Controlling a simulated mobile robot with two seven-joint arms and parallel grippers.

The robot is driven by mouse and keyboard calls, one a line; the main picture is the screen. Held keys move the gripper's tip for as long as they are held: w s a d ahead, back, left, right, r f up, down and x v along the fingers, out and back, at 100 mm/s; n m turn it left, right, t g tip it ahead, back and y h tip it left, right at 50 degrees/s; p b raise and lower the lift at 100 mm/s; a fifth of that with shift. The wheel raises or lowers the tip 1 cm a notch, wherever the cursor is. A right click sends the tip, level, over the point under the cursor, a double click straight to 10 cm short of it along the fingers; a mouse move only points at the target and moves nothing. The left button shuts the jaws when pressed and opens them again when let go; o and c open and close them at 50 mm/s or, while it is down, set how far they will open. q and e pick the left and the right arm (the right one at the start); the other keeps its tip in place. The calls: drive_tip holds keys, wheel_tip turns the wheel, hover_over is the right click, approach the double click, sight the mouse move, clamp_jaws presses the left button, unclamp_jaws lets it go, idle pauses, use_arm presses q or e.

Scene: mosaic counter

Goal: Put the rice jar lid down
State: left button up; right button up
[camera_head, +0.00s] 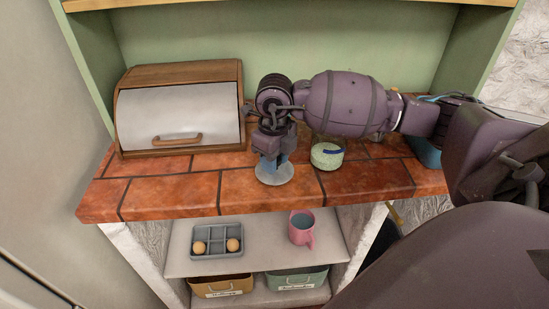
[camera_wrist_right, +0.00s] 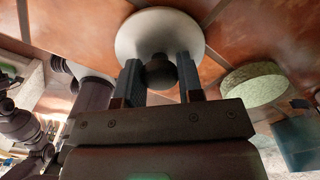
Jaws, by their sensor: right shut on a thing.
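The rice jar lid (camera_head: 274,176) is a pale round disc over the front of the tiled counter. It fills the top of the right wrist view (camera_wrist_right: 135,35), with its dark round knob (camera_wrist_right: 160,72) between my fingers. My right gripper (camera_head: 271,158) is shut on that knob from above. The lid looks level and very low over the tiles; I cannot tell if it touches them. My left gripper is not in view.
A wooden bread box (camera_head: 178,112) stands at the left on the counter (camera_head: 160,197). A blue container (camera_head: 424,152) is at the right, partly hidden by my arm. Tiles left of the lid are clear. A grey tray (camera_head: 216,240) and pink mug (camera_head: 301,229) are on the shelf below.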

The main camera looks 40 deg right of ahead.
drive_tip(key=o, duration=0.9)
drive_tip(key=shift+f, duration=0.1)
drive_tip(key=shift+o, duration=0.2)
use_arm(q)
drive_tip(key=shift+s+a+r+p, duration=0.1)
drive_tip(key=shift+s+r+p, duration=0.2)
drive_tip(key=shift+p, duration=0.35)
use_arm(e)
wheel_tip(320, 180, up, 12)
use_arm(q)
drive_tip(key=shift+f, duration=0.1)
